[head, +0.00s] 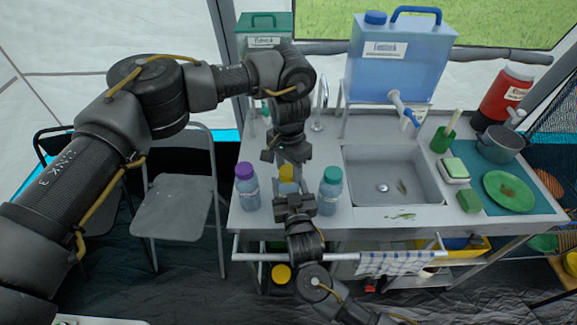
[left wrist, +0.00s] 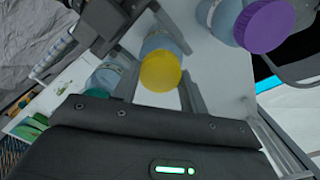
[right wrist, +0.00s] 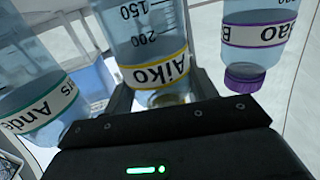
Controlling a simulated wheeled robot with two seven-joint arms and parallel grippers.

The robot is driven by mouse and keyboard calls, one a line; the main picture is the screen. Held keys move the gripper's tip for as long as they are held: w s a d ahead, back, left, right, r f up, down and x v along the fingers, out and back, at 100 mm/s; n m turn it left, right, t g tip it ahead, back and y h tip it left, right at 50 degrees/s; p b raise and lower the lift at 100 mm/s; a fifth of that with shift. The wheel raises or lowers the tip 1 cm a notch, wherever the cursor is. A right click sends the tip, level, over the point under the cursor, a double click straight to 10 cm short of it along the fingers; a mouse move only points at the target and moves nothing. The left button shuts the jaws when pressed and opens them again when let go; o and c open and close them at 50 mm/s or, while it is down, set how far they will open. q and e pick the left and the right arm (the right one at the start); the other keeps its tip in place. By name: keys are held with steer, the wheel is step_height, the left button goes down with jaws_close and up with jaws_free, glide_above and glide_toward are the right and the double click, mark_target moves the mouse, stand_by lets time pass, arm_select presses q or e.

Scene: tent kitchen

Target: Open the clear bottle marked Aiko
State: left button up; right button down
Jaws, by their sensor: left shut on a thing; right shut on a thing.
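The clear bottle marked Aiko (right wrist: 150,45) has a yellow band and a yellow cap (left wrist: 161,71). It stands upright on the counter between two similar bottles, partly hidden by my grippers in the head view (head: 288,187). My left gripper (head: 289,160) comes down from above and is shut on the yellow cap. My right gripper (head: 294,195) reaches in from the front and is shut on the bottle's body. The cap sits at the bottle's mouth; whether it is loose cannot be told.
A purple-capped bottle (head: 246,187) stands close on the left and a teal-capped bottle (head: 330,191) close on the right. The sink (head: 394,176) lies further right. A checked towel (head: 395,262) hangs on the front rail. A large blue water container (head: 400,60) stands at the back.

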mark_target(289, 170)
arm_select(q)
steer(key=shift+r, duration=0.15)
arm_select(e)
steer(key=shift+f, duration=0.15)
arm_select(q)
steer(key=shift+r, duration=0.95)
steer(key=shift+r, duration=2)
steer(key=shift+w, duration=0.1)
arm_select(e)
steer(key=shift+c, duration=1.9)
jaws_free()
